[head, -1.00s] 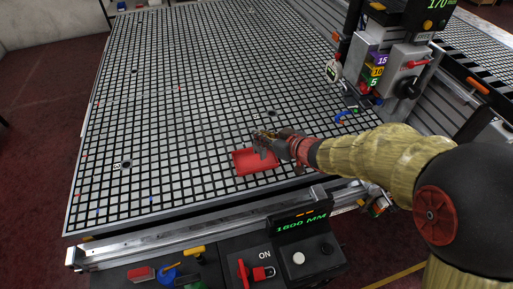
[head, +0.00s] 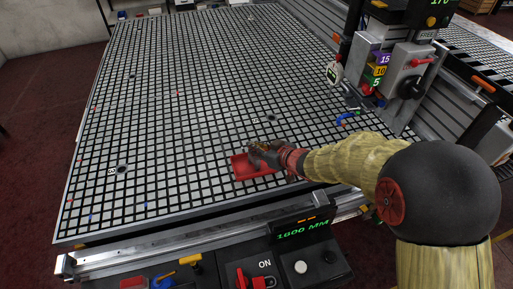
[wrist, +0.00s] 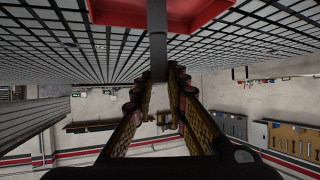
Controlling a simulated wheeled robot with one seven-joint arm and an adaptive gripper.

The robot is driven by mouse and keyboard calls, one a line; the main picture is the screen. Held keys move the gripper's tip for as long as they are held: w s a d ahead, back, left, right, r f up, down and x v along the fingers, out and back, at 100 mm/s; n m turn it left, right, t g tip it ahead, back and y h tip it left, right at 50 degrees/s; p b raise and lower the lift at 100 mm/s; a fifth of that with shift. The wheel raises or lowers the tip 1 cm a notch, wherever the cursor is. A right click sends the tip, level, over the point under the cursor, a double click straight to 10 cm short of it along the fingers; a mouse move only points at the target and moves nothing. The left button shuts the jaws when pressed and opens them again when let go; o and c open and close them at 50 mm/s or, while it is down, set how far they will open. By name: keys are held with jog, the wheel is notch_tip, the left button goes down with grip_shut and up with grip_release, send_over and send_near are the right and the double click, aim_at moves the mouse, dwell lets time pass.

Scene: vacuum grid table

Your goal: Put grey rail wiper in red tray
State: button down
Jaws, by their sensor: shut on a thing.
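The red tray (head: 240,171) lies on the grid table near its front edge, and it also shows at the top of the wrist view (wrist: 205,12). My gripper (head: 257,152) is over the tray's far part in the head view and covers some of it. In the wrist view the fingertips (wrist: 158,75) are closed on the grey rail wiper (wrist: 157,45), a narrow grey bar. The bar reaches from the fingertips toward the tray and overlaps it in the picture. I cannot tell whether it touches the tray. In the head view the wiper is mostly hidden by my gripper.
The black-and-white grid table (head: 180,110) is largely clear left of the tray. A blue clamp-like item (head: 346,117) and a machine head with coloured number tags (head: 377,70) stand at the right. A control panel (head: 300,250) sits at the front.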

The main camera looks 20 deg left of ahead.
jog(key=shift+f, duration=0.15)
jog(key=c, duration=1.8)
grip_release()
jog(key=shift+o, duration=0.2)
jog(key=shift+d+r, duration=0.15)
jog(key=shift+r, duration=0.15)
jog(key=p+v, duration=0.3)
jog(key=v, duration=0.8)
jog(key=shift+s+d+p, duration=0.25)
jog(key=shift+d+p, duration=0.05)
jog(key=shift+p, duration=0.1)
jog(key=shift+r, duration=0.1)
